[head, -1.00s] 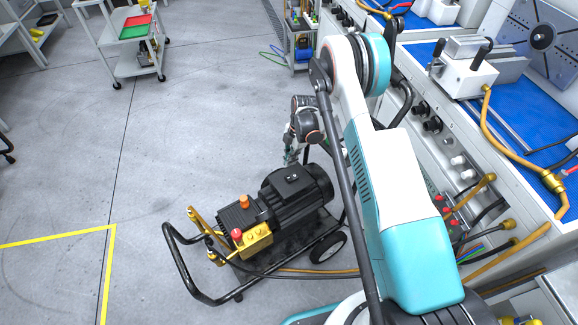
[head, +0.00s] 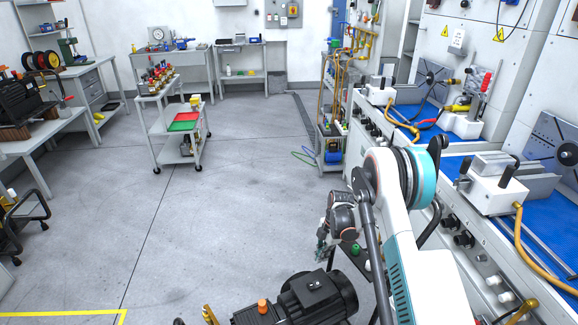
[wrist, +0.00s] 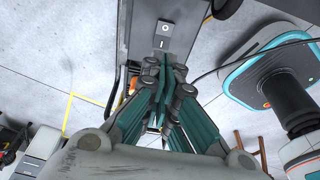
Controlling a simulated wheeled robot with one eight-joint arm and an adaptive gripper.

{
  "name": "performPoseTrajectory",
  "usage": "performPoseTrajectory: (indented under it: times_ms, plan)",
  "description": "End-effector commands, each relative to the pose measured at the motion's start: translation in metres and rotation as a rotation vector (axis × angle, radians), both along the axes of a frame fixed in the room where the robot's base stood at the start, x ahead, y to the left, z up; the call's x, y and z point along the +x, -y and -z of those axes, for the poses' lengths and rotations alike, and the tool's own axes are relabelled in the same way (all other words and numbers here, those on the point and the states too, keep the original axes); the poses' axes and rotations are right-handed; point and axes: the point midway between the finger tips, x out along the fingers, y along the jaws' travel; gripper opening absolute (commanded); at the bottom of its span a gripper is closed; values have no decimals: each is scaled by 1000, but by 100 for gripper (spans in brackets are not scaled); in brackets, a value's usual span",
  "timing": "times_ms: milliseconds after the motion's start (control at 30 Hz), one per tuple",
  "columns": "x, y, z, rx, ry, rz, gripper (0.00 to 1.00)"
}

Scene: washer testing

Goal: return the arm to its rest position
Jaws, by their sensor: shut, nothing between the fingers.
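My arm (head: 408,235), white and teal with a dark tube alongside, is bent at a high elbow. Its forearm folds down on the far side. My gripper (head: 321,253) hangs at its end, small and partly blurred, above and beyond the black motor of a pump cart (head: 318,297). In the wrist view my gripper's teal fingers (wrist: 165,76) are together with nothing between them. Behind the fingertips is a dark grey panel with a rocker switch (wrist: 163,35). I cannot tell how far away that panel is.
A test bench (head: 470,258) with blue tops, valves and hoses runs along the right. A trolley with red and green trays (head: 183,126) stands at the back left. Work tables (head: 85,92) line the left. Open grey floor (head: 230,210) fills the middle.

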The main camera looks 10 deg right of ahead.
Motion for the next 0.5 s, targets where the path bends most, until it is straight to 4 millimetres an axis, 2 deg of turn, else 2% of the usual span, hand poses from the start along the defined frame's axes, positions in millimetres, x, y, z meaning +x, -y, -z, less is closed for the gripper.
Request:
performPoseTrajectory:
  times_ms: [67,167,333,500]
  plan:
    - [0,0,-7,-2,2,13,0]
    - [1,-1,-28,-11,8,58,0]
    - [0,-2,-92,-33,33,206,0]
    - [-10,-3,-157,-50,62,374,0]
